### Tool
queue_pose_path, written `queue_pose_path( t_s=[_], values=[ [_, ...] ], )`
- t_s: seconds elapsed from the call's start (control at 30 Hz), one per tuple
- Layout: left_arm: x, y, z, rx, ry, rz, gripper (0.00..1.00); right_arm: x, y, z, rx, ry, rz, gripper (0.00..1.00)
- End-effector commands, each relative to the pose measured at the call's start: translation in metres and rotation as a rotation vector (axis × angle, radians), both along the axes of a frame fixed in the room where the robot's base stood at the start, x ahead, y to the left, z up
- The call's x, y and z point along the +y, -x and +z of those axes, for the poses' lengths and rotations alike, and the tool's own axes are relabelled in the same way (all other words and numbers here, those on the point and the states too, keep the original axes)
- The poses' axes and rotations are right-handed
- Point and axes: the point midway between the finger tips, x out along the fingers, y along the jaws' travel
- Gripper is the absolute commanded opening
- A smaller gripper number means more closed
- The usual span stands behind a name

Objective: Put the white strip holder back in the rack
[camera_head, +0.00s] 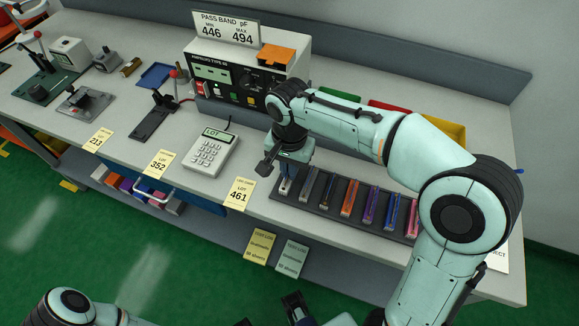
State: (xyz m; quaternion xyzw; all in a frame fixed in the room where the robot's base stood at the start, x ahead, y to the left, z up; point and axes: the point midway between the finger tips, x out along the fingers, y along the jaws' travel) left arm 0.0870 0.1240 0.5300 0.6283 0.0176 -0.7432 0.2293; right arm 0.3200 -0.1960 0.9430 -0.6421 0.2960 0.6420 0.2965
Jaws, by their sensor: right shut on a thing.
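My right gripper (283,168) reaches down over the left end of the dark rack (334,208) on the bench. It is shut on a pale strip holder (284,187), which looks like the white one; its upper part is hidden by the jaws. The holder's lower end is at the rack's leftmost place; I cannot tell whether it is seated or just above.
A meter box (245,75) with a PASS BAND sign stands behind the rack. A keypad (212,153) lies to the left, with yellow lot cards along the front edge. Coloured bins (448,131) stand behind my right arm.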

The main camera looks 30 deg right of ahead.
Motion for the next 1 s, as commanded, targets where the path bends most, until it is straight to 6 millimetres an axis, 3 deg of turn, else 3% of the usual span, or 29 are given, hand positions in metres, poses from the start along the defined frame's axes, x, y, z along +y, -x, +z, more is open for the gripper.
queue_pose_path(
  t_s=[0.23,0.3,0.33,0.73,1.0],
  values=[
    [0.0,-0.001,-0.002,-0.002,-0.001,0.001,0.0,0.0,0.0,-0.004,0.001,0.001,0.0,0.0],
    [0.0,-0.001,-0.001,-0.002,-0.001,0.001,0.0,0.0,0.0,-0.003,0.001,0.001,0.0,0.31],
    [0.0,-0.001,-0.001,-0.002,-0.001,0.001,0.0,0.0,0.0,-0.003,0.001,0.001,0.0,0.34],
    [0.0,0.0,0.002,0.001,0.0,0.0,0.0,0.0,0.0,0.007,-0.001,0.0,0.0,0.34],
    [0.0,0.0,0.013,0.007,0.001,-0.001,0.0,0.0,-0.001,0.063,-0.004,-0.001,0.0,0.34]
  ],
)
